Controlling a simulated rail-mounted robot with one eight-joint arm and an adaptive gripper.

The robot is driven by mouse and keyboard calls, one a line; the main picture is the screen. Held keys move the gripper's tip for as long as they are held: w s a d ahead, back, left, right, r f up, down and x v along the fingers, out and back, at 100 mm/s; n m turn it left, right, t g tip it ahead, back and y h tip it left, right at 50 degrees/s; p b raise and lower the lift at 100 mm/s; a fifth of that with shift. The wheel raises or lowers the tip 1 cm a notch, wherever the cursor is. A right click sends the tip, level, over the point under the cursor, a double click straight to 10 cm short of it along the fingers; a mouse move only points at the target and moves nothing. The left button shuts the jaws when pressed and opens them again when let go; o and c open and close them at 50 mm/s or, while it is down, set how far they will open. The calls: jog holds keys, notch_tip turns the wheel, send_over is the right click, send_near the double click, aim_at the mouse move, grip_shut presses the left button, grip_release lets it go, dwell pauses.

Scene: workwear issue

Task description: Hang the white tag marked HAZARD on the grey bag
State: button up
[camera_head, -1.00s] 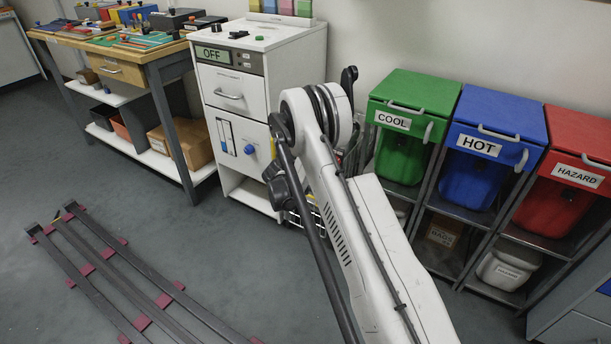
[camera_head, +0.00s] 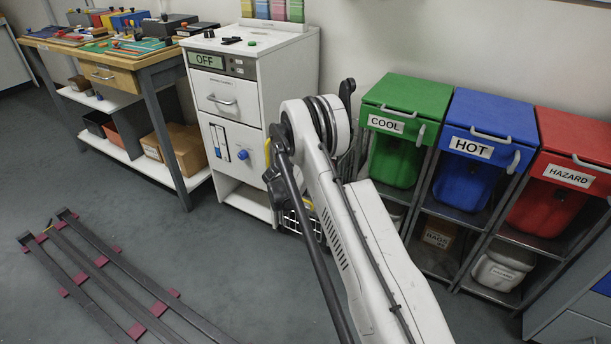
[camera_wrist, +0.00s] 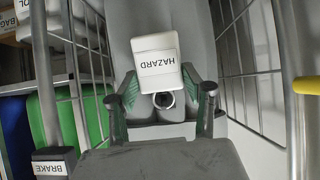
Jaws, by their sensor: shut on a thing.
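A round dark opening with a light rim shows just below the tag. Behind the tag is a tall grey, folded surface that looks like the grey bag (camera_wrist: 197,28). I cannot tell whether the tag touches it. In the head view, my gripper and the bag are hidden behind my arm.
Wire mesh (camera_wrist: 255,70) stands on both sides of the gripper. A post labelled BRAKE (camera_wrist: 52,165) is at lower left and a yellow handle (camera_wrist: 306,85) at right. Lidded green (camera_head: 402,125), blue (camera_head: 474,150) and red (camera_head: 558,175) bins stand along the wall.

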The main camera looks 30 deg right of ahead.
dwell(0.4)
jog(key=o, duration=1)
jog(key=v, duration=1.2)
jog(key=s+a+r+n+y, duration=0.25)
jog(key=s+r, duration=0.25)
jog(key=r, duration=0.3)
jog(key=s+a+r+n+y, duration=0.1)
jog(key=s+a+r, duration=0.2)
jog(key=s+r, duration=0.45)
jog(key=s+a+r+n+y, duration=0.15)
jog(key=s+r, duration=0.25)
jog(key=r, duration=0.6)
jog(key=s+a+r+n+y, duration=0.1)
jog(key=s+a+n, duration=0.15)
jog(key=s, duration=0.65)
jog(key=s+a+r+n+t+y, duration=0.15)
jog(key=s+a, duration=0.25)
jog(key=s, duration=0.6)
jog(key=s+a+r+n+g+y, duration=0.15)
jog(key=s+a, duration=0.25)
jog(key=s, duration=0.5)
notch_tip(320, 180, up, 18)
jog(key=t+p, duration=0.1)
jog(key=p, duration=1.7)
jog(key=shift+f+n, duration=0.25)
jog(key=shift+n, duration=0.2)
